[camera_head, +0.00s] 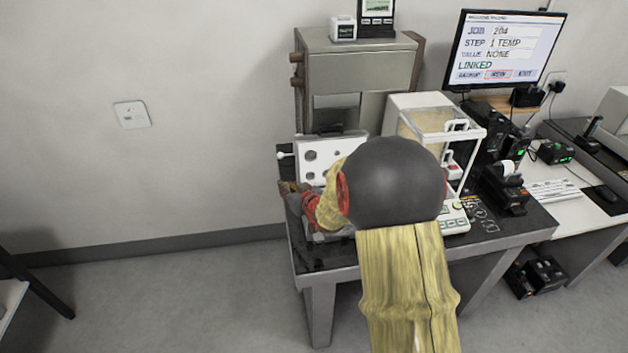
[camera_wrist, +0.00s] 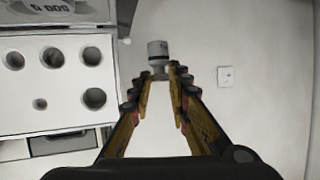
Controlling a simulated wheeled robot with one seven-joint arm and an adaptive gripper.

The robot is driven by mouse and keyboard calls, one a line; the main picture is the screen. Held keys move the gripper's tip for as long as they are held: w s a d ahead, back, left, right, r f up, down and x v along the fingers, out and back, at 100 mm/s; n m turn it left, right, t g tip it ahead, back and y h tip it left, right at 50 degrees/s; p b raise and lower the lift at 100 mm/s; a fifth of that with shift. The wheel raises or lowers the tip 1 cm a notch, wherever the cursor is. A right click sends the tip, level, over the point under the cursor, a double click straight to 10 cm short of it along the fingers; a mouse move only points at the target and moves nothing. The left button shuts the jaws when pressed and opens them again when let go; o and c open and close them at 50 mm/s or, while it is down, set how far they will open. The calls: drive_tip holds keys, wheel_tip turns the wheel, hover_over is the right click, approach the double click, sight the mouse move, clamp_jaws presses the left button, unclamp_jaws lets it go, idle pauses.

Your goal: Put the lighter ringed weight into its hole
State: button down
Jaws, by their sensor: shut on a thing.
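In the wrist view my gripper (camera_wrist: 160,74) is shut on a small grey metal weight (camera_wrist: 158,52). The weight has a wider cylindrical body and a narrower part at the fingertips. It is held in the air to the right of the white block (camera_wrist: 27,95), apart from it. That block has several round dark holes of different sizes, and no weight is clearly visible in those in view. In the head view the white holed block (camera_head: 330,147) stands on the dark table, with my arm in front of its lower right. The held weight cannot be made out there.
A balance with a glass shield (camera_head: 458,127) stands right of the holed block, partly behind my arm. A grey cabinet (camera_head: 352,65) stands behind the block. A monitor (camera_head: 505,48) reads step 1 and linked.

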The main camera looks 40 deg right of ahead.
drive_tip(key=s+d+r+m+h, duration=0.1)
drive_tip(key=s+d, duration=0.2)
drive_tip(key=d, duration=0.6)
drive_tip(key=shift+f+b, duration=2.35)
drive_tip(key=shift+b, duration=0.25)
drive_tip(key=shift+p, duration=0.3)
drive_tip(key=shift+f, duration=0.2)
drive_tip(key=shift+f+b, duration=0.35)
drive_tip(key=shift+f+b, duration=0.5)
drive_tip(key=shift+f, duration=0.15)
drive_tip(key=c, duration=1.6)
unclamp_jaws()
